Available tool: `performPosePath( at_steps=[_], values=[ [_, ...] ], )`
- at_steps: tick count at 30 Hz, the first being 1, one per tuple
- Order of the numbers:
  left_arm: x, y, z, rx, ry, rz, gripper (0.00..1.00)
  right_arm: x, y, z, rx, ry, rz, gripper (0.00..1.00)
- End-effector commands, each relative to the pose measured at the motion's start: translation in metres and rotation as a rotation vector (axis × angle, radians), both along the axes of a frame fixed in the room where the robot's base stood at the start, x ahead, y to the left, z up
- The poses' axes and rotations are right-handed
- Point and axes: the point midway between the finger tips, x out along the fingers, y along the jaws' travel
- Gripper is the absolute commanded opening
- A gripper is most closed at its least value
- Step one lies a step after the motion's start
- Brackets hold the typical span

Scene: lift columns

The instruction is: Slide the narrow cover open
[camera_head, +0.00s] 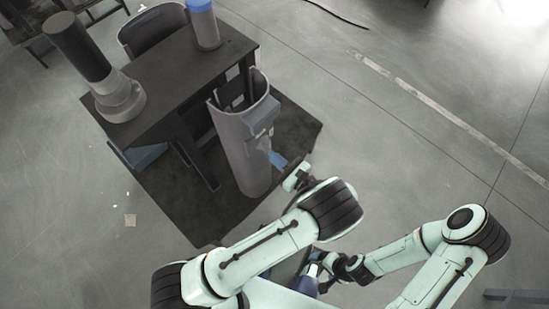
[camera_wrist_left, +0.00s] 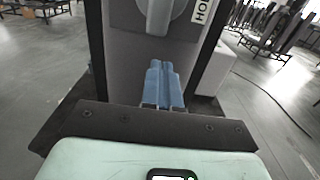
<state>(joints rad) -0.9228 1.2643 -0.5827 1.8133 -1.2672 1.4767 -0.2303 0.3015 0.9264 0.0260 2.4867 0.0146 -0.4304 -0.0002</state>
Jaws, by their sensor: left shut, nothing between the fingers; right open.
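A tall grey column (camera_head: 238,148) with a hollow top stands beside the dark table. A lighter grey fitting sits on its front near the top, and a narrow upright panel (camera_wrist_left: 125,55) fills the middle of the left wrist view. I cannot tell which part is the narrow cover. A round grey knob-like part (camera_wrist_left: 160,14) shows at the panel's top. My left gripper (camera_head: 275,158) has blue fingers, shut and empty, in front of the column; they also show in the wrist view (camera_wrist_left: 162,85). Contact is unclear. My right gripper (camera_head: 314,268) is open, low, away from the column.
A dark table (camera_head: 165,75) holds a black-and-grey cylinder (camera_head: 85,65) and a blue-topped container (camera_head: 203,25). A chair (camera_head: 152,25) stands behind it. A dark mat (camera_head: 205,225) lies under the column. The floor to the right is open.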

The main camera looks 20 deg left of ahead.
Motion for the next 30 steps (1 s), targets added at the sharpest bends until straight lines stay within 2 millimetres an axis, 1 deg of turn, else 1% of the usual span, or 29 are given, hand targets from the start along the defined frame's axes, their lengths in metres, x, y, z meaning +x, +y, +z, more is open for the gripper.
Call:
performPosePath(
  at_steps=[15,21,30],
  values=[
    [0.003,0.001,0.000,0.000,0.000,-0.006,0.00,0.001,0.000,-0.001,-0.001,-0.003,-0.001,0.89],
    [0.007,0.013,0.002,0.001,0.000,-0.004,0.00,-0.002,0.000,0.006,0.001,0.007,0.001,0.89],
    [0.007,0.011,0.000,0.000,0.000,-0.005,0.00,-0.002,0.000,0.004,0.001,0.007,0.001,0.89]
  ],
)
